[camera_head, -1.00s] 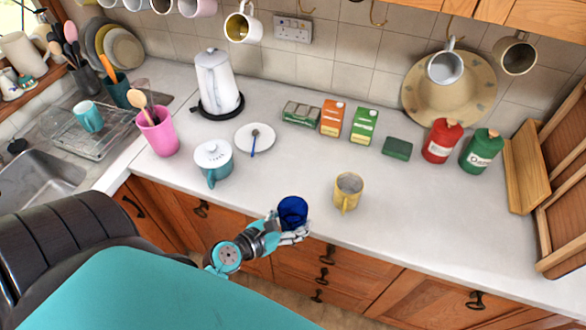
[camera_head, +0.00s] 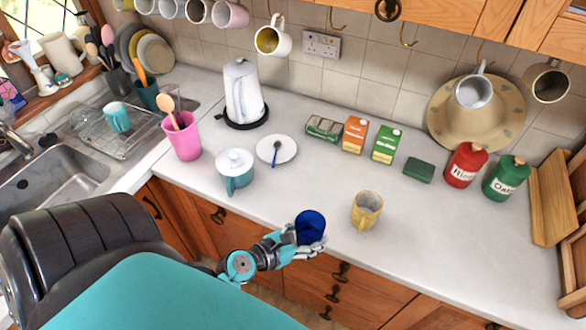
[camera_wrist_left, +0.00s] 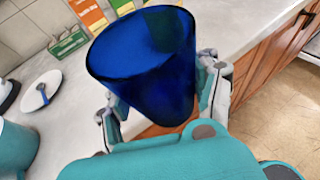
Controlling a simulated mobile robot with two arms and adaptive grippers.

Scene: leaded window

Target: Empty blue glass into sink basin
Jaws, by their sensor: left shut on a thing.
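My left gripper (camera_head: 305,246) is shut on the blue glass (camera_head: 310,226) at the front edge of the counter. The glass also shows large in the left wrist view (camera_wrist_left: 150,65), between the two fingers, with its open rim toward the camera. I cannot tell whether anything is in it. The sink basin (camera_head: 62,190) is at the left of the head view, its near part hidden behind my arm. My right gripper is not in view.
A yellow mug (camera_head: 367,210) stands just right of the glass. A teal teapot (camera_head: 235,172), a white plate (camera_head: 277,150) with a blue spoon and a pink utensil pot (camera_head: 184,137) stand toward the sink. A dish rack (camera_head: 120,135) sits beside the basin.

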